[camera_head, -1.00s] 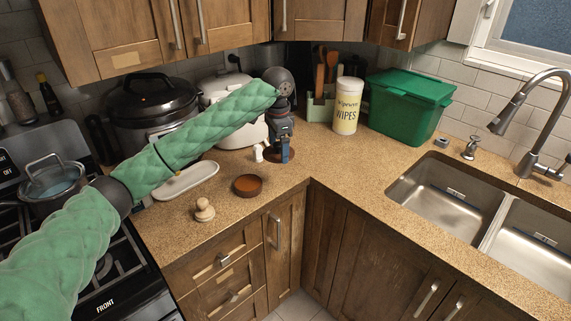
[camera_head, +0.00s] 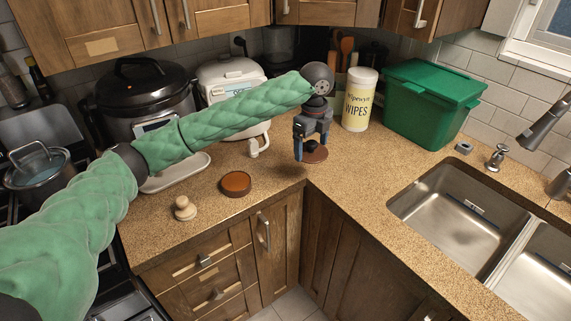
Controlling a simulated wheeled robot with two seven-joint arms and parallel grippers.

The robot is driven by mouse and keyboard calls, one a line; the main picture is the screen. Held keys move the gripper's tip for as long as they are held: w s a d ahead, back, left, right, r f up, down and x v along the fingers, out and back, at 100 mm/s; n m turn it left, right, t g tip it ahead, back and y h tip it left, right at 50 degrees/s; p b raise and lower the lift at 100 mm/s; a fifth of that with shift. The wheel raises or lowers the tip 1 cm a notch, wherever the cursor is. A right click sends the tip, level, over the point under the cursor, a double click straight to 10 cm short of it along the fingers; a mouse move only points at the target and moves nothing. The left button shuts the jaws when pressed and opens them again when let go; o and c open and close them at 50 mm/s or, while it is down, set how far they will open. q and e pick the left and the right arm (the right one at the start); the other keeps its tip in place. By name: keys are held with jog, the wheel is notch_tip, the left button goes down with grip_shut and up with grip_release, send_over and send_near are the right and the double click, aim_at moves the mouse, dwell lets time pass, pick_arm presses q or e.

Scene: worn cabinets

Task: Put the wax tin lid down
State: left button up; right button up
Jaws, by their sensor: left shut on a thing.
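My left gripper (camera_head: 309,146) points down above the counter near the inner corner, shut on the wax tin lid (camera_head: 314,155), a flat dark brown disc. The fingers partly cover the lid. I cannot tell whether the lid touches the counter. The round, orange-brown wax tin (camera_head: 235,184) sits open on the counter to the left of the gripper. My right gripper is not in view.
A wooden knob-like piece (camera_head: 184,208) stands near the front edge. A white tray (camera_head: 176,174), cookers, a wipes canister (camera_head: 359,99) and a green bin (camera_head: 431,104) stand behind. The sink (camera_head: 447,204) is at right. Counter (camera_head: 352,183) is clear right of the lid.

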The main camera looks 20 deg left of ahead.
pick_arm(q)
jog(key=shift+s+a+r+m, duration=0.15)
jog(key=shift+s+m, duration=0.05)
jog(key=shift+m, duration=0.4)
jog(key=shift+w, duration=0.1)
jog(key=shift+w+a+f, duration=0.25)
jog(key=shift+a+f, duration=0.05)
jog(key=shift+w+a+f+p, duration=0.2)
jog(key=shift+a+f+p, duration=0.1)
jog(key=shift+a+p, duration=0.2)
jog(key=p, duration=0.4)
send_over(280, 166)
notch_tip(280, 166, down, 6)
jog(key=shift+r, duration=0.1)
jog(key=shift+f+p, duration=0.7)
jog(key=shift+f, duration=1.4)
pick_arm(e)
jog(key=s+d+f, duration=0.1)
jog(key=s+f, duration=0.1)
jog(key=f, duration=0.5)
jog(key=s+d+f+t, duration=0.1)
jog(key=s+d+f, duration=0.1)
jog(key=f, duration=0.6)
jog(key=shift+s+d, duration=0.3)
pick_arm(q)
jog(key=o, duration=0.8)
jog(key=shift+f, duration=0.1)
jog(key=shift+c, duration=0.2)
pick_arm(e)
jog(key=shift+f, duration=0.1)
